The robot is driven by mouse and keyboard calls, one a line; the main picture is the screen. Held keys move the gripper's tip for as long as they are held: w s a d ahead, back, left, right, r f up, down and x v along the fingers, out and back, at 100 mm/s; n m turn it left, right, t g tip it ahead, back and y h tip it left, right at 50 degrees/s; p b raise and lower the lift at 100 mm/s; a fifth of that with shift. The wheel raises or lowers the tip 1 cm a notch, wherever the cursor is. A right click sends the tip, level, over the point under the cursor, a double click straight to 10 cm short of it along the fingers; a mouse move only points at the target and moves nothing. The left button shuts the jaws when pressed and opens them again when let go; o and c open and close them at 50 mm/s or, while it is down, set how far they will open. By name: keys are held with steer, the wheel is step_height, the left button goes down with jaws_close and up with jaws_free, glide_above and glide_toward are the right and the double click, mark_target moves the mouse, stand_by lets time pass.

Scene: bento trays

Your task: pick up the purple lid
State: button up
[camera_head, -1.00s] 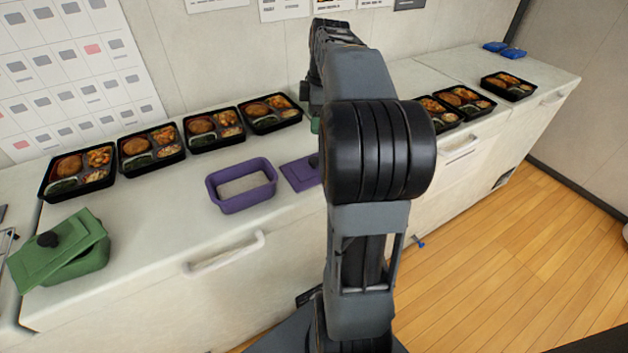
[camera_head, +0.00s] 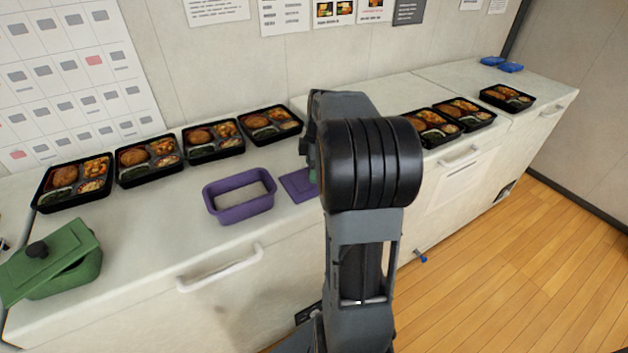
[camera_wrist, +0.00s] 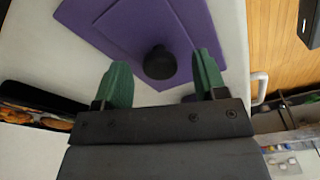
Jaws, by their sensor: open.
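The purple lid (camera_head: 297,185) lies flat on the white counter, just right of the purple container (camera_head: 239,193). My arm hides its right part in the head view. In the wrist view the purple lid (camera_wrist: 150,32) fills the upper middle, with its round black knob (camera_wrist: 159,62) facing the camera. My gripper (camera_wrist: 160,82) is open, with one green finger on either side of the knob's near edge. The fingers hold nothing, and I cannot tell their height over the lid. The head view hides the fingertips behind my arm.
Several black bento trays (camera_head: 214,152) line the back of the counter (camera_head: 150,235). A green container (camera_head: 72,277) with a tilted green lid (camera_head: 45,262) stands at the left. Blue items (camera_head: 502,64) lie at the far right. A drawer handle (camera_head: 220,268) sticks out in front.

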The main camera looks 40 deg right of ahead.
steer(key=shift+a+f, duration=0.1)
steer(key=shift+f, duration=0.7)
steer(key=c, duration=1)
steer(key=shift+r, duration=0.1)
